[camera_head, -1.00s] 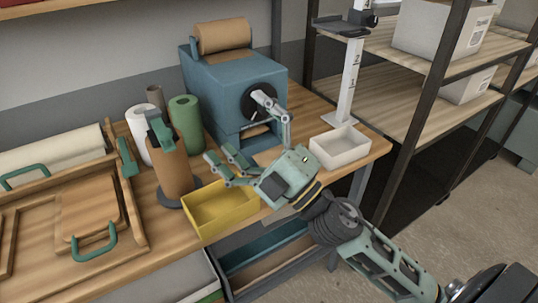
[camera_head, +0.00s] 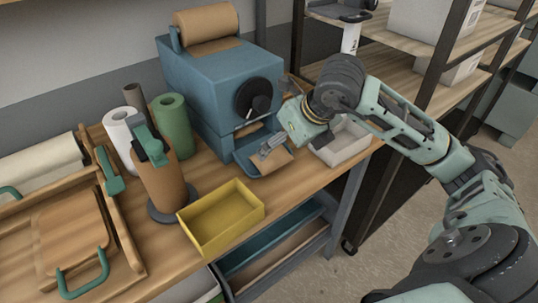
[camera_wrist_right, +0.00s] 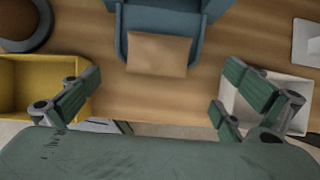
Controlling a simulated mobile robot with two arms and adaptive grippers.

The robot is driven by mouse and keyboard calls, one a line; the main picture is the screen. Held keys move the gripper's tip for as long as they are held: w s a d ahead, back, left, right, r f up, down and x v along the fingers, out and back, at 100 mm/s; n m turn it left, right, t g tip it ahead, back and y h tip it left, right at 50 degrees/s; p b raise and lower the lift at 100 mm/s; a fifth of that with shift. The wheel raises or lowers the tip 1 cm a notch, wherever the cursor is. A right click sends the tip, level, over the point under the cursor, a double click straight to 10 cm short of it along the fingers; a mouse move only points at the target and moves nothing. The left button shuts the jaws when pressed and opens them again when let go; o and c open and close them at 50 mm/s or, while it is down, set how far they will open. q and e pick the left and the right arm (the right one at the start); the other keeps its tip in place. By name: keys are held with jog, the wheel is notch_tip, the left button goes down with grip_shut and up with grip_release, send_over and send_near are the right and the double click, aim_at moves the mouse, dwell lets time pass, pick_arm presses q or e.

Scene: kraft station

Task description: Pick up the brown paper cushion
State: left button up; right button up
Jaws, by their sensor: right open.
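The brown paper cushion (camera_head: 276,163) lies on the blue tray at the front of the blue machine (camera_head: 222,88). The right wrist view shows it as a flat brown piece (camera_wrist_right: 158,53) with its near edge at the tray's edge. My right gripper (camera_head: 268,147) is above the tray, pointing down, and partly covers the cushion in the head view. In the right wrist view its fingers (camera_wrist_right: 162,92) are wide apart, one on either side of the cushion, with nothing between them. My left gripper is in neither current view.
A yellow bin (camera_head: 259,214) stands left of the tray and a white bin (camera_head: 345,152) right of it. A paper roll on a dark-based stand (camera_head: 164,185) and a green roll (camera_head: 174,124) stand further left. A shelf rack (camera_head: 432,75) rises at the right.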

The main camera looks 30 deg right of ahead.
aim_at(273, 153)
jog(key=shift+x, duration=0.9)
jog(key=p+x, duration=0.1)
jog(key=x, duration=0.1)
jog(key=p+x, duration=0.1)
jog(key=x, duration=0.1)
jog(key=shift+w+a+f, duration=0.15)
jog(key=shift+w, duration=0.35)
jog(key=shift+w+f, duration=0.15)
jog(key=shift+f, duration=0.1)
jog(key=shift+c, duration=0.4)
jog(key=c, duration=0.7)
